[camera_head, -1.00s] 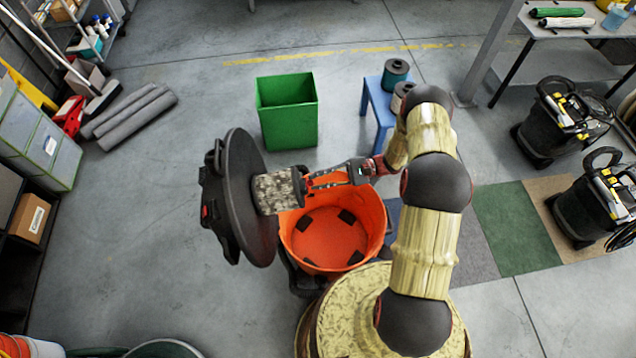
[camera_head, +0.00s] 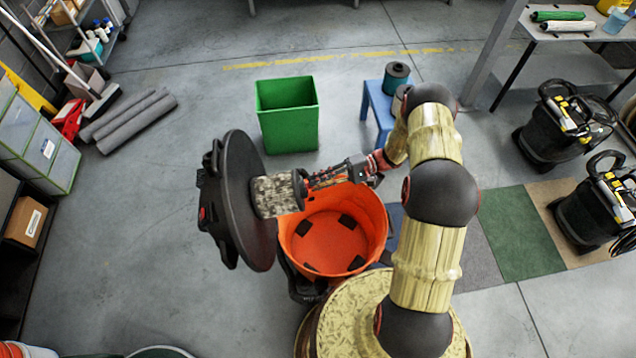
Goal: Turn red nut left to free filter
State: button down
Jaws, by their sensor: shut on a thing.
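The filter (camera_head: 275,196) is a dirty, grey speckled cylinder. It sticks out sideways from the inner face of the round black lid (camera_head: 240,195), which stands tipped up on edge. My gripper (camera_head: 310,181) reaches in from the right, its fingers at the filter's right end face. It is shut on the red nut there. The nut itself is mostly hidden by the fingers and hard to tell from the orange behind it.
An open orange drum (camera_head: 330,240) stands below the filter and gripper. A green bin (camera_head: 287,125) is behind it. A blue stool (camera_head: 380,105) carries a dark cylinder (camera_head: 396,74) and a second one partly behind my arm.

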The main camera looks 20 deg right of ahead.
dwell(0.4)
jog(key=c, duration=1.7)
grip_release()
jog(key=d, duration=0.4)
jog(key=d+r, duration=0.1)
jog(key=d, duration=0.7)
jog(key=shift+s+r, duration=0.1)
jog(key=shift+r, duration=0.1)
